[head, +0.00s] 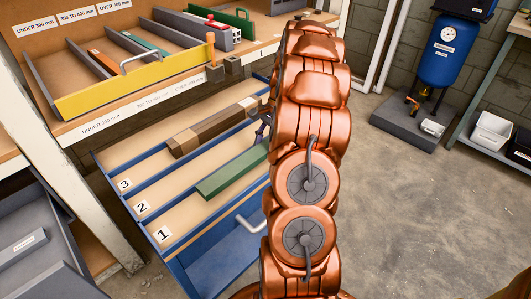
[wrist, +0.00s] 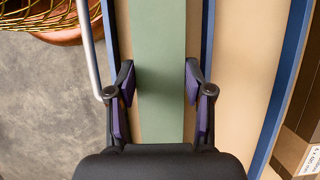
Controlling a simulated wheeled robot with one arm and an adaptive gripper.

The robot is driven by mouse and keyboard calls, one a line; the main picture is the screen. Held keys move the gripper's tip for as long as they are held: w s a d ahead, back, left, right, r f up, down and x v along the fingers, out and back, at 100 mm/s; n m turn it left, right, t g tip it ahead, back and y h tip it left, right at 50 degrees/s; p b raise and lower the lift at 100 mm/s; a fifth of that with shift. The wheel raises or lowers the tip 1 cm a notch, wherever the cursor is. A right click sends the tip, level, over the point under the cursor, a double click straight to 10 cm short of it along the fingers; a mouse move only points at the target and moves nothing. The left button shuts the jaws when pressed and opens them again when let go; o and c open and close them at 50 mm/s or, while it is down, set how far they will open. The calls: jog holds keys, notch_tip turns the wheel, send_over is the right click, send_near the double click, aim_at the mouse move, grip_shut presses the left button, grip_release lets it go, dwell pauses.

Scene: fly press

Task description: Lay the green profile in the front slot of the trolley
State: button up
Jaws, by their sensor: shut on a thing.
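The green profile (head: 232,174) lies lengthwise over slot 1, the front slot of the blue trolley (head: 180,271). In the wrist view the green profile (wrist: 160,70) runs between the trolley's front edge and the blue divider (wrist: 208,45), with tan slot floor showing on both sides. My gripper (wrist: 160,85) is shut on it, one purple-padded finger on each side. I cannot tell whether the profile touches the slot floor. In the head view my gripper (head: 262,130) is mostly hidden by my copper arm, as is the profile's far end.
A brown profile (head: 215,126) lies in slot 3 at the back. Slot 2 looks empty where visible. The trolley's handle (head: 251,226) sticks out at the front. A shelf with a yellow-fronted rack (head: 135,86) overhangs behind.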

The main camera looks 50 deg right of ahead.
jog(key=shift+f, duration=1.75)
jog(key=o, duration=1.4)
jog(key=shift+f, duration=0.1)
jog(key=shift+b, duration=0.3)
jog(key=p+v, duration=0.1)
jog(key=v, duration=1.1)
jog(key=shift+p, duration=0.3)
